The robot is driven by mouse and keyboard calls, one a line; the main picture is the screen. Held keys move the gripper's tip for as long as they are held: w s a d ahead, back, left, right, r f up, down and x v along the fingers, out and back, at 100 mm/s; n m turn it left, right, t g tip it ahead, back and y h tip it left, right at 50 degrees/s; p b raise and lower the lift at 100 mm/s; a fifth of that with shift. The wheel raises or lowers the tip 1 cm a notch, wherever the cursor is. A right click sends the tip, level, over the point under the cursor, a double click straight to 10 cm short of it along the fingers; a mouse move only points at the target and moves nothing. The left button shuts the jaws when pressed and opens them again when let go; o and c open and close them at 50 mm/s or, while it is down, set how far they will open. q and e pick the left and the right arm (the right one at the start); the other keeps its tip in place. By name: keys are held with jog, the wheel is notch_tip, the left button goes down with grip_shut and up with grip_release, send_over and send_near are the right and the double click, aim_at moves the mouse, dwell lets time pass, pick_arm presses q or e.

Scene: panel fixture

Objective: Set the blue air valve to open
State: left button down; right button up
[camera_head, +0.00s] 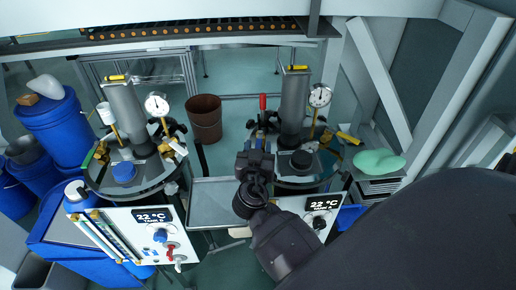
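A blue knob (160,236) sits on the front panel of the left tank unit, just above a red-handled valve (171,249). A red-tipped upright lever (263,102) stands left of the right tank's column, with small blue parts at its foot. I cannot tell which blue part is the air valve, nor its setting. My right gripper (255,162) reaches in from the lower right, in front of the right tank, just below the red-tipped lever. Its fingers point away, so their opening is hidden, and I see nothing held. My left gripper is out of view.
The left tank (123,110) and right tank (295,105) carry dial gauges. A grey tray (212,205) lies between the units. A brown bucket (205,118) stands behind. Blue barrels (62,125) crowd the left. A green object (379,162) and metal frame bars are at right.

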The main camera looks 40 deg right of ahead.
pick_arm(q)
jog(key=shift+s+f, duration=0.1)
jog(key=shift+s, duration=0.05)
pick_arm(e)
jog(key=shift+a, duration=0.1)
jog(key=shift+s+a+f, duration=0.1)
jog(key=shift+s+a, duration=0.1)
jog(key=shift+s, duration=0.1)
pick_arm(q)
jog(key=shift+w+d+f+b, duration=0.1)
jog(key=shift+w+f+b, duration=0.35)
jog(key=shift+b, duration=0.6)
pick_arm(e)
jog(key=v, duration=1)
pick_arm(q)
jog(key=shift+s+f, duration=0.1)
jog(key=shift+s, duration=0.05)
